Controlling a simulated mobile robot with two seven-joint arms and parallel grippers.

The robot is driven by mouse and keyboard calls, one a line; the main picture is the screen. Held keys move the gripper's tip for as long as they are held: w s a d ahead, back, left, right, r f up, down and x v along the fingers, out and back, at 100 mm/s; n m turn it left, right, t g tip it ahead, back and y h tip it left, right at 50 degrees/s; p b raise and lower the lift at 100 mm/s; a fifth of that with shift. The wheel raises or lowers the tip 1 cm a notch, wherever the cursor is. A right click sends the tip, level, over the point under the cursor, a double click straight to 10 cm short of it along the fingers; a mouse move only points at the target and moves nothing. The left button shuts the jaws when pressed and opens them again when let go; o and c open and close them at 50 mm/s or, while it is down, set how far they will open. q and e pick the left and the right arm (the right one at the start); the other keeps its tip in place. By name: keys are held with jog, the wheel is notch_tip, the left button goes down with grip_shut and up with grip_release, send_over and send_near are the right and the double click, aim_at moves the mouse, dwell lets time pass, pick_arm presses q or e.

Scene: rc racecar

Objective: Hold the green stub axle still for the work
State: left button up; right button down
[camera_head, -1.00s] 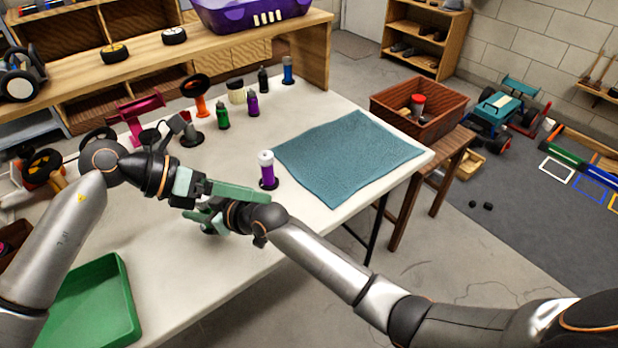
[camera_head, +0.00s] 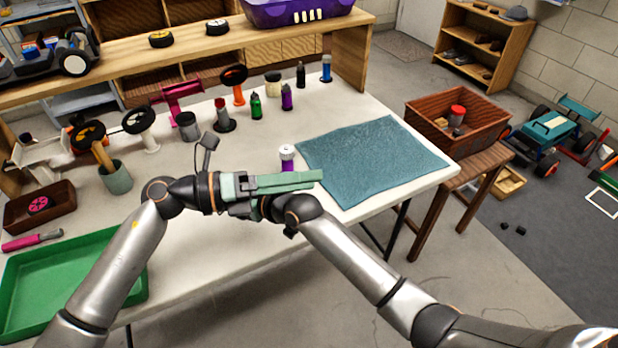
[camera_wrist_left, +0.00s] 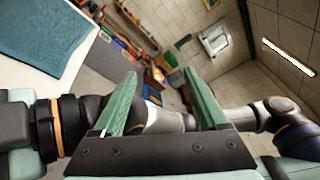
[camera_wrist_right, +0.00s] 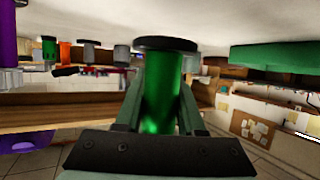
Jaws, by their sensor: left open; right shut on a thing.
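The green stub axle (camera_wrist_right: 160,92) is a bright green cylinder with a dark round flange (camera_wrist_right: 166,45) in the right wrist view, which looks upside down. My right gripper (camera_wrist_right: 164,76) is shut on the cylinder, with a finger on either side. I cannot tell whether the flange touches the table. The axle is hidden behind my arms in the head view. My left gripper (camera_head: 300,181) is open and empty above the table, just in front of my right wrist. In the left wrist view its fingers (camera_wrist_left: 163,90) are wide apart, with my right arm behind them.
A white-topped purple cylinder (camera_head: 287,157) stands just behind my left gripper. A blue-green mat (camera_head: 375,155) covers the table's right part. A green tray (camera_head: 125,287) lies at the left front. Small coloured parts, including a green one (camera_head: 256,106), stand along the back.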

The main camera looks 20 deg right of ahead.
pick_arm(q)
jog(key=shift+s+d+r, duration=0.1)
dwell(0.4)
jog(key=w+d+n+g+y, duration=0.1)
jog(key=w+d+n+y, duration=0.1)
jog(key=w+n+y, duration=0.5)
jog(key=w+a+r+n+t+y, duration=0.1)
jog(key=w+a+r+n+y, duration=0.15)
jog(key=a+n+y, duration=0.3)
jog(key=w+a+r+n+t+y, duration=0.1)
jog(key=w+a+n+y, duration=0.2)
jog(key=a+n+y, duration=0.3)
jog(key=shift+n+h, duration=0.55)
jog(key=f, duration=1.1)
jog(key=shift+s+a+f, duration=0.1)
jog(key=shift+s+a, duration=0.05)
jog(key=shift+a, duration=0.1)
jog(key=shift+c, duration=0.4)
